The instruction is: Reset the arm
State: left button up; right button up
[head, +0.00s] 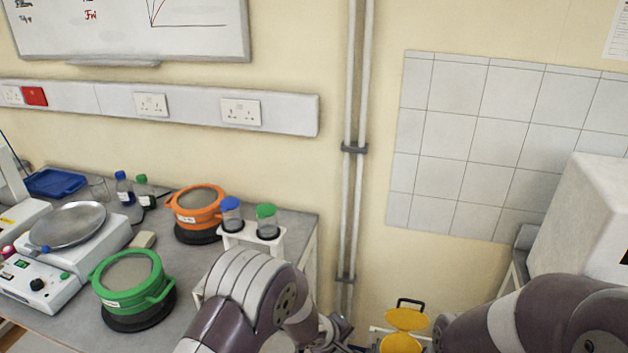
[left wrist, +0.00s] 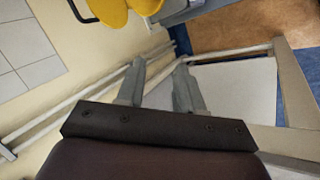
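My left arm comes in at the bottom centre of the head view, and its gripper (head: 337,334) is at the lower edge, partly cut off. In the left wrist view the two grey fingers of the left gripper (left wrist: 159,68) stand apart with nothing between them. The gripper is beyond the right end of the bench, near the wall pipes. My right arm shows at the lower right of the head view, but its gripper is not in view.
The bench (head: 75,300) at left holds a green-rimmed sieve (head: 128,278), an orange one (head: 196,206), a balance (head: 68,224) and a rack (head: 250,238) with blue- and green-capped containers. A yellow object (head: 405,320) is right of the left gripper; a white box (head: 590,215) stands right.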

pick_arm(q)
jog(key=s+a+r+m+g+y, duration=0.1)
jog(key=s+a+r+m, duration=0.1)
jog(key=s+a+r, duration=0.2)
jog(key=s+a+r+m+g+y+b, duration=0.1)
jog(key=s+a+r+m+y, duration=0.1)
jog(key=s+a, duration=0.8)
jog(key=s+a+r+m+g+y+b, duration=0.1)
jog(key=s+a+r+m, duration=0.2)
jog(key=s+a+r, duration=0.4)
jog(key=a, duration=0.4)
jog(key=shift+s+m+g+y, duration=0.25)
jog(key=shift+m+g+y, duration=0.05)
jog(key=shift+m, duration=0.1)
jog(key=shift+w+f, duration=0.1)
jog(key=shift+w, duration=0.05)
jog(key=shift+a, duration=0.1)
